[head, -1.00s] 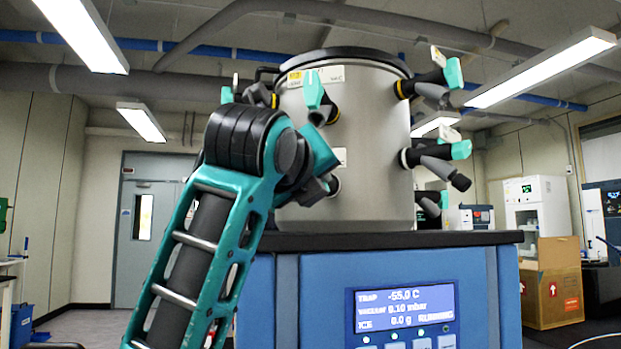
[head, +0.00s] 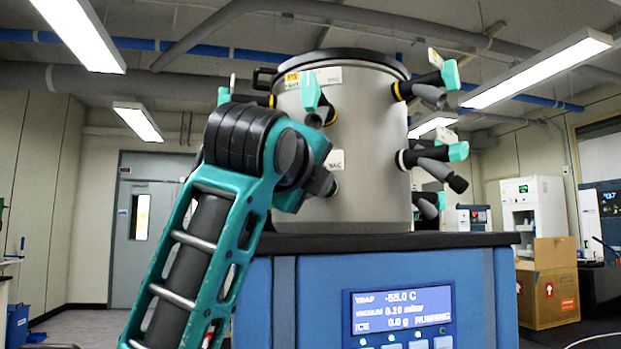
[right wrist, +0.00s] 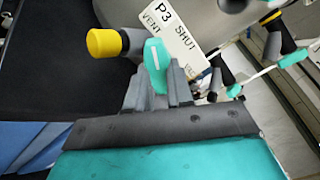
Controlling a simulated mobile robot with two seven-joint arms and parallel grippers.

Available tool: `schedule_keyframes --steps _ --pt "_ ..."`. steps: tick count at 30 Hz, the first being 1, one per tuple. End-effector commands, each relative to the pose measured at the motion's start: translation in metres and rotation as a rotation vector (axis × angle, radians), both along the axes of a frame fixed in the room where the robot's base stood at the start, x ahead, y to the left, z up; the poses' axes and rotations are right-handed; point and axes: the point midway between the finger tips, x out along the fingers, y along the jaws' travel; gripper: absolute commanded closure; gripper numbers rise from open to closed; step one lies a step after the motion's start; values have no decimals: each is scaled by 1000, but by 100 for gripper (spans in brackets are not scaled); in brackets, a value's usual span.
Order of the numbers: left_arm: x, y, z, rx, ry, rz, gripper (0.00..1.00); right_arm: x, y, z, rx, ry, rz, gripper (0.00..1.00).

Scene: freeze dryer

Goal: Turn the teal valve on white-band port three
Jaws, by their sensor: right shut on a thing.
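In the right wrist view, the teal valve handle (right wrist: 156,66), with a white stripe, stands between the grey fingers of my right gripper (right wrist: 152,92), which is shut on it. A white tag (right wrist: 180,42) beside it reads P3, with SHUT and VENT. A grey port stub with a yellow cap (right wrist: 103,43) sticks out to the left of the handle. In the head view, my teal and black arm reaches the front left of the steel chamber (head: 375,165), next to a white tag (head: 334,160). The arm hides the valve and fingers there. My left gripper is not seen.
Other valves with teal handles ring the chamber: one upper front (head: 311,92), one upper right (head: 450,75), one middle right (head: 457,152). The blue cabinet (head: 400,270) with a lit display (head: 402,309) stands below. A cardboard box (head: 548,290) is at the right.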

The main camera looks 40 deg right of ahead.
Motion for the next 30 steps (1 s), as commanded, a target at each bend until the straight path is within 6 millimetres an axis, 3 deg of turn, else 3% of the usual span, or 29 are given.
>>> schedule_keyframes --steps 8,9,16,25,30 --pt "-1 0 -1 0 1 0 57 0 0 -1 -1 5 0 100" --pt "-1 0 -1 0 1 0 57 0 0 -1 -1 5 0 75" --pt "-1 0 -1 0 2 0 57 0 0 0 -1 3 0 53" --pt "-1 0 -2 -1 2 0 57 -1 3 0 -1 2 0 53" --pt "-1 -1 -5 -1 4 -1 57 -12 21 -1 -3 0 1 53"
